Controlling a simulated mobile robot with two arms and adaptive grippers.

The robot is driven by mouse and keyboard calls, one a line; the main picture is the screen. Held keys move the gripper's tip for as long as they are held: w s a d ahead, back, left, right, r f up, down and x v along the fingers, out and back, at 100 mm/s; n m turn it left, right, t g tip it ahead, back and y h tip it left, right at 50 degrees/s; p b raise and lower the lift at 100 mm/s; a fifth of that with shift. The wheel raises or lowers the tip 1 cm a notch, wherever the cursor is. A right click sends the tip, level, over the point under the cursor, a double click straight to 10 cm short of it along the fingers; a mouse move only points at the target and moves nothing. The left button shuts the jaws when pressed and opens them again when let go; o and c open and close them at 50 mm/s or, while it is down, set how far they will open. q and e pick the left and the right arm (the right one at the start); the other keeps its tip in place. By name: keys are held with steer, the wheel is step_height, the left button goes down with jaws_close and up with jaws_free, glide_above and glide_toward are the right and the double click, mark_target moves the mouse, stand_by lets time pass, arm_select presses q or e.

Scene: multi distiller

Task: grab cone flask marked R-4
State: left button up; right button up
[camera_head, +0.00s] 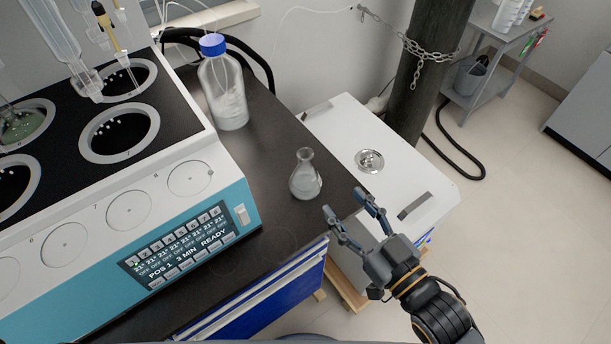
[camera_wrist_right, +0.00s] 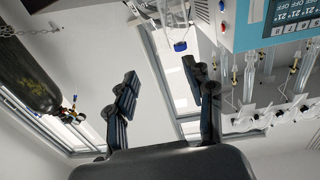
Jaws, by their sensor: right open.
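A small clear cone flask (camera_head: 305,177) stands upright on the dark bench top (camera_head: 262,120), right of the blue and white distiller (camera_head: 190,235). No marking on it can be read in the head view. My right gripper (camera_head: 342,203) is open and empty, to the right of the flask and apart from it. In the right wrist view the two fingers (camera_wrist_right: 163,95) are spread with nothing between them. The flask is not clearly seen in the wrist view. My left gripper is not in view.
A clear bottle with a blue cap (camera_head: 222,85) stands behind the flask on the bench. A white cabinet (camera_head: 335,128) with handles is to the right of the bench. A dark gas cylinder (camera_head: 425,70) with a chain stands behind it. The bench around the flask is clear.

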mark_target(309, 163)
steer(key=x, duration=0.5)
steer(key=p+x, duration=0.1)
steer(key=x, duration=0.2)
steer(key=shift+w+a+r, duration=0.15)
steer(key=shift+a+r, duration=0.1)
steer(key=shift+a, duration=0.05)
steer(key=shift+p+x, duration=0.4)
steer(key=shift+x, duration=2.2)
jaws_close()
